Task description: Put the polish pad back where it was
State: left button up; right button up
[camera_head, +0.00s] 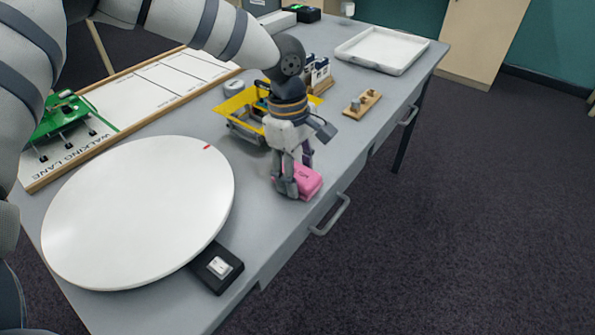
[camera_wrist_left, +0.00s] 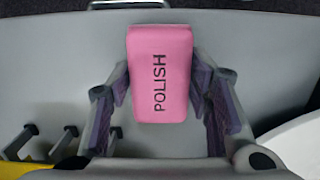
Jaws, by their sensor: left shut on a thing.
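In the left wrist view the pad (camera_wrist_left: 160,72) shows the word POLISH and sits between the two fingers. My left gripper (camera_head: 290,180) points down and is shut on the pad. Its fingers hide part of the pad in the head view. I cannot tell whether the pad touches the table. My right gripper is not in view.
A large white disc (camera_head: 140,210) lies left, with a black switch box (camera_head: 217,267) at its edge. A yellow tray (camera_head: 240,104) stands just behind my gripper. A wooden block holder (camera_head: 361,104) and white tray (camera_head: 382,50) are farther back. A drawer handle (camera_head: 331,215) juts out in front.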

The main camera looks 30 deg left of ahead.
pick_arm(q)
jog(key=shift+f, duration=0.15)
jog(key=o, duration=1.1)
notch_tip(320, 180, up, 12)
jog(key=a, duration=0.1)
jog(key=shift+a+p, duration=0.25)
jog(key=shift+p, duration=0.15)
